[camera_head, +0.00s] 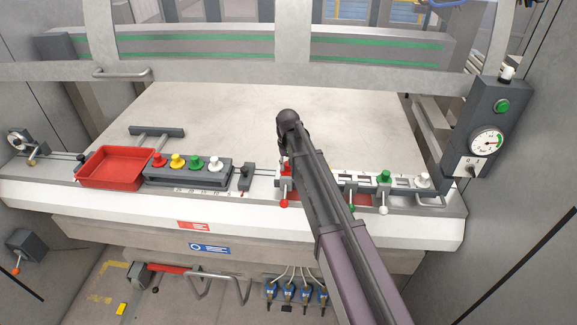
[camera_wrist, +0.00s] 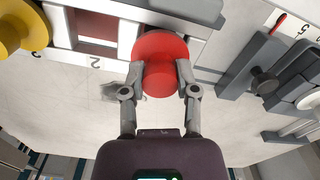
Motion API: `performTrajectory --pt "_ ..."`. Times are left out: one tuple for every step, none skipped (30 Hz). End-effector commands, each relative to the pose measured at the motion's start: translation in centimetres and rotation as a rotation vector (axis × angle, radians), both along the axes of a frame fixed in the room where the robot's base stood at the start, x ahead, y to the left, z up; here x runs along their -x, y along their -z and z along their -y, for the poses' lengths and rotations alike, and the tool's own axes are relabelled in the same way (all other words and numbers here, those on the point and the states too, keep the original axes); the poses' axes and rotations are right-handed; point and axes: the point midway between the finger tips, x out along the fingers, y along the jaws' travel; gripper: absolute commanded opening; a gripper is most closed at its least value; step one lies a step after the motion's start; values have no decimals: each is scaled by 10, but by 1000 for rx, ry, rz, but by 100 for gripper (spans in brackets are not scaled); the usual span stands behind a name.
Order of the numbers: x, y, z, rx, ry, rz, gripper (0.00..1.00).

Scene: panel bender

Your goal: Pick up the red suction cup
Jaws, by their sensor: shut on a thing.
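The red suction cup (camera_wrist: 158,62) is between my gripper's two fingers (camera_wrist: 160,78) in the wrist view, with a finger against each side. My gripper is shut on it. In the head view my gripper (camera_head: 284,152) points down at the left end of the right-hand slotted rack, and the red cup (camera_head: 285,167) shows just below it. Whether the cup still rests in its slot or is lifted cannot be told. A yellow cup (camera_wrist: 20,28) stands to its left in the wrist view; my arm hides that spot in the head view.
A red tray (camera_head: 113,168) lies at the left of the ledge. Beside it a dark rack (camera_head: 190,172) holds red, yellow, green and white knobs. Green (camera_head: 384,177) and white (camera_head: 422,180) cups stand right of my arm. A control box (camera_head: 490,130) rises at the right.

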Motion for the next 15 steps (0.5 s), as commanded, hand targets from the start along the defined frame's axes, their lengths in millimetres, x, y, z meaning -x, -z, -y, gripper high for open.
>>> performTrajectory --pt "0 -8 0 0 0 0 0" --pt "0 -10 0 0 0 0 0" --pt "0 -14 0 0 0 0 0" --pt "0 -17 0 0 0 0 0" --pt "0 -20 0 0 0 0 0" --pt "0 -24 0 0 0 0 0" --pt "0 -27 0 0 0 0 0" --pt "0 -30 0 0 0 0 0" --pt "0 -35 0 0 0 0 0" --pt "0 -38 0 0 0 0 0" --pt "0 -41 0 0 0 0 0" --pt "0 -46 0 0 0 0 0" --pt "0 -49 0 0 0 0 0" --pt "0 -52 0 0 0 0 0" --pt "0 -56 0 0 0 0 0"
